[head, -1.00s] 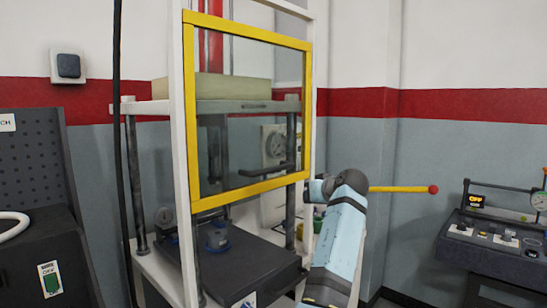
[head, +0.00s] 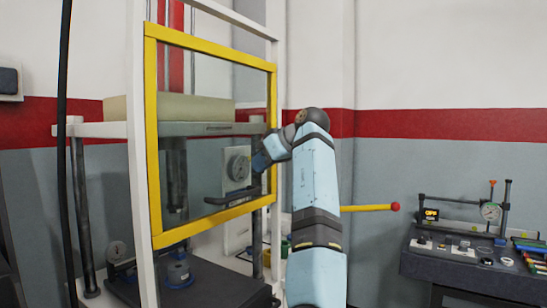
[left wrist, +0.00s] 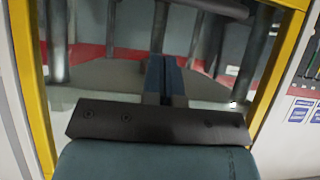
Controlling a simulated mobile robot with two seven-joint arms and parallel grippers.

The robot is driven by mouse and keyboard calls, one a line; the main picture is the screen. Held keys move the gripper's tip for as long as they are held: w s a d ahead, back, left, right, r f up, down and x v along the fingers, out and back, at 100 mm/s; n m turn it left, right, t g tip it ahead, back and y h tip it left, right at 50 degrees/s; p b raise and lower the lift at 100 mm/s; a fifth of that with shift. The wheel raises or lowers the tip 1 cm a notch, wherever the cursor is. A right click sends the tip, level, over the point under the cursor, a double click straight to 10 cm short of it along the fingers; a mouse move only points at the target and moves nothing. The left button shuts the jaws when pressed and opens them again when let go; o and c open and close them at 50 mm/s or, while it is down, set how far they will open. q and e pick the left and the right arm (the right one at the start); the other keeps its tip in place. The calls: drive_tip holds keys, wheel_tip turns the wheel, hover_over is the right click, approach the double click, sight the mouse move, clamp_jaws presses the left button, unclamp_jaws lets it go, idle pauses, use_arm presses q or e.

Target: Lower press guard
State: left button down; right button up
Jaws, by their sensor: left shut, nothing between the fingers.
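The press guard (head: 211,50) is a clear panel in a yellow frame, standing upright in white posts. Its lower edge hangs above the press's dark base. A dark handle (head: 232,197) sits low on the panel in the head view. My left gripper (head: 258,162) is at the right part of the guard, a little above the handle and apart from it in the picture. In the left wrist view its blue fingers (left wrist: 164,78) are shut and empty, pointing at the panel between the yellow side bars. A dark bar (left wrist: 215,6) crosses the top there. My right gripper is out of view.
The press's white upper plate (head: 95,130) carries a pale block (head: 190,109) behind the guard. A yellow lever with a red knob (head: 394,207) sticks out right of my forearm. A dark bench (head: 470,275) with a gauge stands at the right.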

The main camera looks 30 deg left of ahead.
use_arm(q)
drive_tip(key=a+f, duration=0.3)
drive_tip(key=f, duration=0.2)
drive_tip(key=shift+f+b, duration=0.3)
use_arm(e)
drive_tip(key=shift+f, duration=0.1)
use_arm(q)
drive_tip(key=shift+w, duration=0.1)
